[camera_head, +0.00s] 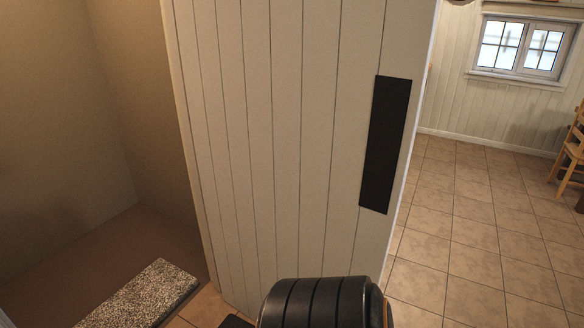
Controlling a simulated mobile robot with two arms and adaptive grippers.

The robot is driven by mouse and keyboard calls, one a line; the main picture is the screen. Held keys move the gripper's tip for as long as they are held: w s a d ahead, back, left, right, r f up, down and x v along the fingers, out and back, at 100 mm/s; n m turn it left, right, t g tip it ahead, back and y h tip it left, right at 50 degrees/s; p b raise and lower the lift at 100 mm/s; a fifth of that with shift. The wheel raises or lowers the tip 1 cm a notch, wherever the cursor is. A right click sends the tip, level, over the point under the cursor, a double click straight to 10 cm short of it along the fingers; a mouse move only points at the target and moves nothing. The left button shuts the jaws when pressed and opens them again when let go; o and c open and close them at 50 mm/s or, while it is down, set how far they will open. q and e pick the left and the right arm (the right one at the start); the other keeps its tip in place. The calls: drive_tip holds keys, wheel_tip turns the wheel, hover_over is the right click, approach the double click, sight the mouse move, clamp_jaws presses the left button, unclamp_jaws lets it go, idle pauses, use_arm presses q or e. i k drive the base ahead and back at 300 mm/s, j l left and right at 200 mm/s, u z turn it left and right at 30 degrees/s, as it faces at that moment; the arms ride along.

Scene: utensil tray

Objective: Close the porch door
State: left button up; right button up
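The porch door (270,130) is a tall white panel with vertical grooves. It stands open in the middle of the head view, with a black rectangular plate (386,145) near its right edge. To the left of the door is an opening onto a dim space. A black ribbed part of my own arm (318,304) shows at the bottom, in front of the door's lower part. Neither gripper can be seen, and I cannot tell whether my arm touches the door.
A speckled mat or slab (145,296) lies at the lower left by the opening. Tiled floor (470,240) is clear to the right of the door. A wooden chair (572,150) stands at the right edge, below a window (520,46) on the far wall.

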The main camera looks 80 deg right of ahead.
sight(304, 115)
drive_tip(key=k+l, duration=0.2)
drive_tip(key=l, duration=0.35)
drive_tip(key=k+l, duration=0.25)
drive_tip(key=l, duration=0.3)
drive_tip(key=k+l, duration=0.2)
drive_tip(key=l, duration=0.35)
drive_tip(key=k+l, duration=0.2)
drive_tip(key=l, duration=0.35)
drive_tip(key=k+l, duration=0.25)
drive_tip(key=l, duration=0.3)
drive_tip(key=k+l, duration=0.2)
drive_tip(key=l, duration=0.35)
drive_tip(key=k+l, duration=0.2)
drive_tip(key=l, duration=0.3)
drive_tip(key=k+l, duration=0.2)
drive_tip(key=l, duration=0.35)
